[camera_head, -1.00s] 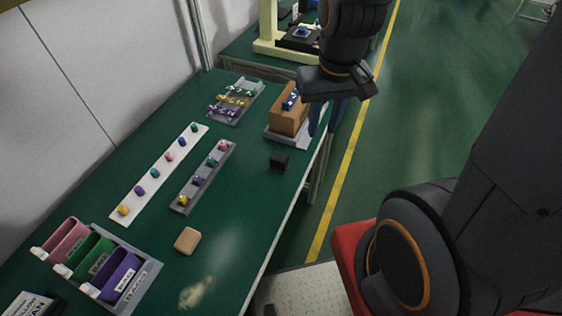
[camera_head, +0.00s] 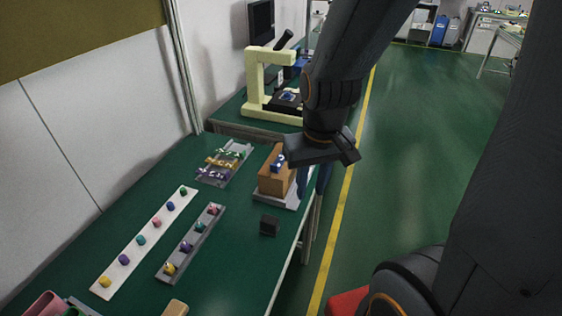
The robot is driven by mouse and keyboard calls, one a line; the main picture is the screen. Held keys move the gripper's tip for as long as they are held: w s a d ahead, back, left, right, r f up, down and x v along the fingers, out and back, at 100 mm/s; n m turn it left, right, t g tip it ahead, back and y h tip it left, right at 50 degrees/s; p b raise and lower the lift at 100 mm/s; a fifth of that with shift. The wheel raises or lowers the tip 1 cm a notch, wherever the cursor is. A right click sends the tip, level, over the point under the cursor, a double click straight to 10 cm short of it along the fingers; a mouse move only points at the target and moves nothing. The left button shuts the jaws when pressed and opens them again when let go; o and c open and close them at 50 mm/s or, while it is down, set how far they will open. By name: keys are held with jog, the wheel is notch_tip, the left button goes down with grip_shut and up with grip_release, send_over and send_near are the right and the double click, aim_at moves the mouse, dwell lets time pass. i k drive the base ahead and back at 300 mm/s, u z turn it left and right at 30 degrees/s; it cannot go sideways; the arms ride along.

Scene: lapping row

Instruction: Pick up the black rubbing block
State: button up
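The black rubbing block (camera_head: 269,225) is a small dark block on the green table (camera_head: 234,262), near its right edge. It stands in front of a brown wooden block on a grey base. My gripper (camera_head: 312,182) hangs from the arm above and behind the black block, beside the wooden block at the table's right edge. Its blue-grey fingers point down and are partly hidden by the wrist. I cannot tell how far apart they are. The gripper is clear of the black block.
The brown wooden block (camera_head: 271,184) carries a small blue piece. A grey strip (camera_head: 184,254) and a white strip (camera_head: 131,257) hold coloured pieces. A tray (camera_head: 238,153) of coloured pieces lies at the back. A tan block (camera_head: 175,309) is at the front. A cream press (camera_head: 254,82) stands behind.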

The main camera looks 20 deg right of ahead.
aim_at(269, 225)
jog(key=z, duration=1.3)
jog(key=k, duration=0.45)
jog(key=u, duration=0.75)
